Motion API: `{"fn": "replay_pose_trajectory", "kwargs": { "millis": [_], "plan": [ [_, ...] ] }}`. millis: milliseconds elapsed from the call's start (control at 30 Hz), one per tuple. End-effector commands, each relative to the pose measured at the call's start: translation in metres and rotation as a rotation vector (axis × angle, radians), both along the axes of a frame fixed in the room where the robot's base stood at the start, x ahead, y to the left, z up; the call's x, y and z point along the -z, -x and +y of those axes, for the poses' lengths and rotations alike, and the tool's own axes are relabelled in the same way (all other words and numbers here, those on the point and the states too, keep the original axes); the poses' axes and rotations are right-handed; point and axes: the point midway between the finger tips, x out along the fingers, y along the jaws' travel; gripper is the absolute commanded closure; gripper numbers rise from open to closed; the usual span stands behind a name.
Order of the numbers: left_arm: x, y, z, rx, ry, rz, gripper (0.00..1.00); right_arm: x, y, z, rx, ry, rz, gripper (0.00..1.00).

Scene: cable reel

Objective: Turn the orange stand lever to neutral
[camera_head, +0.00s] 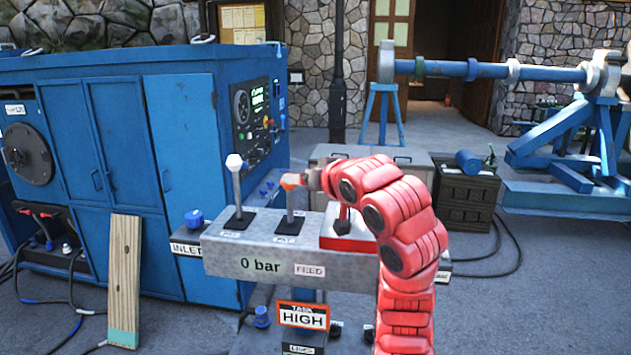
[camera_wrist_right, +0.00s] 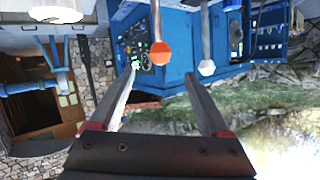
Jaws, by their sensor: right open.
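The orange stand lever (camera_head: 290,184) stands roughly upright on the grey control stand (camera_head: 225,262), its orange knob on a thin grey stem. My right gripper (camera_head: 310,179) is at knob height, just right of it, partly hidden by my own red arm. In the right wrist view, the picture is upside down. My right gripper (camera_wrist_right: 162,74) has its fingers spread, and the orange knob (camera_wrist_right: 162,53) shows between the fingertips. I cannot tell whether the fingers touch it. My left gripper is in neither view.
A white-knobbed lever (camera_head: 234,163) stands left of the orange one. A red plate (camera_head: 347,240) with a dark lever is partly behind my arm. A blue cabinet (camera_head: 182,150) is close behind on the left. The stand reads "0 bar", and a task sign (camera_head: 303,316) reads "HIGH".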

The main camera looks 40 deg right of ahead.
Motion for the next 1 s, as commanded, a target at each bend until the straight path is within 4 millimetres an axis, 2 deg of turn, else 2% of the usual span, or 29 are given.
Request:
{"fn": "replay_pose_trajectory", "kwargs": {
  "millis": [133,200,367,1000],
  "plan": [
    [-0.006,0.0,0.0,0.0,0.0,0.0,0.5,-0.005,0.017,0.003,0.004,0.002,0.008,0.19],
    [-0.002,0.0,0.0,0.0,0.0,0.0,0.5,-0.008,0.027,0.004,0.003,0.002,0.002,0.19],
    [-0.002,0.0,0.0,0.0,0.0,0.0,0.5,-0.012,0.039,0.008,0.0,0.001,0.005,0.19],
    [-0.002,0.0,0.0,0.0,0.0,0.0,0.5,-0.013,0.041,0.009,0.0,-0.001,0.006,0.19]
  ]
}}
